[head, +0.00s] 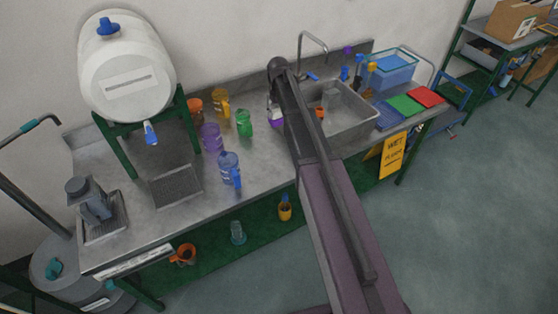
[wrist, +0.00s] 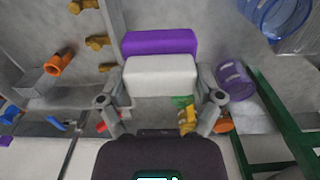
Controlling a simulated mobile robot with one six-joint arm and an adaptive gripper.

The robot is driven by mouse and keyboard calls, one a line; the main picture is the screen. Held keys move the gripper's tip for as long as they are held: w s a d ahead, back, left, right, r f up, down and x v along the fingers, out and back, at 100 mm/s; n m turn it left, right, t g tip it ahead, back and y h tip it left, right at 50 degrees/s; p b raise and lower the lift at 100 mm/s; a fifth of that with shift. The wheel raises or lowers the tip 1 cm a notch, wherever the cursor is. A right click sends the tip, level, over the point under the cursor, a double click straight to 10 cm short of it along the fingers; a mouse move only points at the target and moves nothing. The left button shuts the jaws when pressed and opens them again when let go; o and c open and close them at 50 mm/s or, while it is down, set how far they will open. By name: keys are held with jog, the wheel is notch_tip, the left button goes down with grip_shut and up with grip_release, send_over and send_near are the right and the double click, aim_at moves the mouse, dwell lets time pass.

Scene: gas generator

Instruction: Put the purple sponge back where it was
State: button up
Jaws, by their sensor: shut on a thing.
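The purple sponge (wrist: 160,43) has a white layer and sits between the two fingers of my gripper (wrist: 162,92) in the wrist view. The fingers press on its sides, so my gripper is shut on it. In the head view my arm hides most of the gripper; a small purple and white part of the sponge (head: 275,120) shows left of the arm, above the counter between the green mug and the sink. Its height above the counter is hard to tell.
The sink (head: 352,112) lies right of my arm. A green mug (head: 244,123), a purple mug (head: 212,138), a blue jug (head: 230,168) and a yellow-handled orange jug (head: 220,103) stand left. Blue, green and red mats (head: 405,104) lie right of the sink.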

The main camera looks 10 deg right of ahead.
jog(key=shift+f, duration=0.1)
jog(key=s+d+f+b, duration=0.4)
jog(key=s+f+b, duration=0.2)
jog(key=f+b, duration=0.2)
jog(key=s+d+f+b, duration=0.4)
jog(key=s+f+b, duration=0.3)
jog(key=f+b, duration=0.2)
jog(key=shift+s+d+f+b, duration=0.15)
jog(key=shift+s+f+b, duration=0.1)
jog(key=shift+s+b, duration=0.1)
jog(key=shift+w, duration=0.15)
jog(key=w+a, duration=0.2)
jog(key=w, duration=0.2)
jog(key=w+a+f+b, duration=0.1)
jog(key=w+a, duration=0.2)
jog(key=w, duration=0.1)
jog(key=w+a, duration=0.3)
jog(key=w, duration=0.1)
jog(key=shift+w+f, duration=0.1)
jog(key=shift+f, duration=0.1)
jog(key=shift+w+a, duration=0.1)
jog(key=shift+w, duration=0.1)
jog(key=shift+w+a+f+b, duration=0.35)
jog(key=shift+f+b, duration=0.15)
jog(key=shift+b, duration=0.15)
jog(key=shift+d+f+b, duration=0.1)
jog(key=shift+f+b, duration=1.25)
